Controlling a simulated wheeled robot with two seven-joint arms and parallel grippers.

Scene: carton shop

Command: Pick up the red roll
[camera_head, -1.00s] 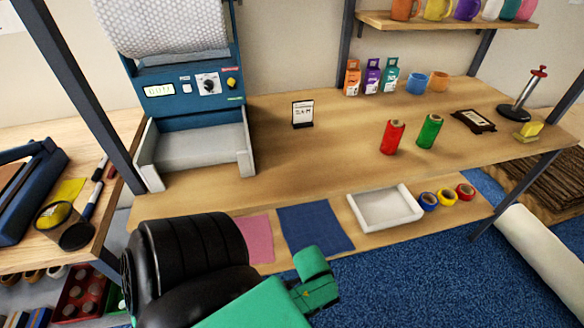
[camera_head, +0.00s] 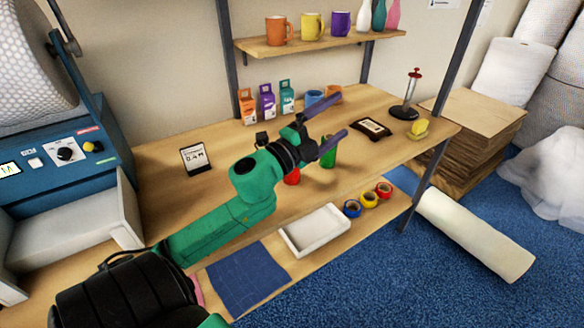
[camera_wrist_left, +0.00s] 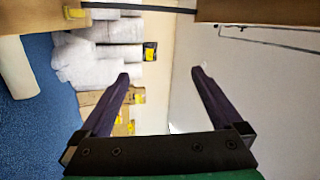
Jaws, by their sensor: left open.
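The red roll (camera_head: 292,177) stands on the upper tabletop, mostly hidden behind my left forearm and wrist in the head view; only its lower part shows. A green roll (camera_head: 329,152) stands to its right, partly covered by a finger. My left gripper (camera_head: 333,121) is open and empty, held above the table over the rolls and pointing to the right. In the left wrist view its two dark fingers (camera_wrist_left: 162,78) are spread, with nothing between them and only wall and wrapped stacks beyond. My right gripper is not in view.
Small boxes (camera_head: 267,102) and mugs stand at the back. A white tray (camera_head: 316,232) and tape rolls (camera_head: 369,200) sit on the lower shelf. A stamp stand (camera_head: 408,98), yellow block (camera_head: 418,128) and dark framed item (camera_head: 372,130) are at the right.

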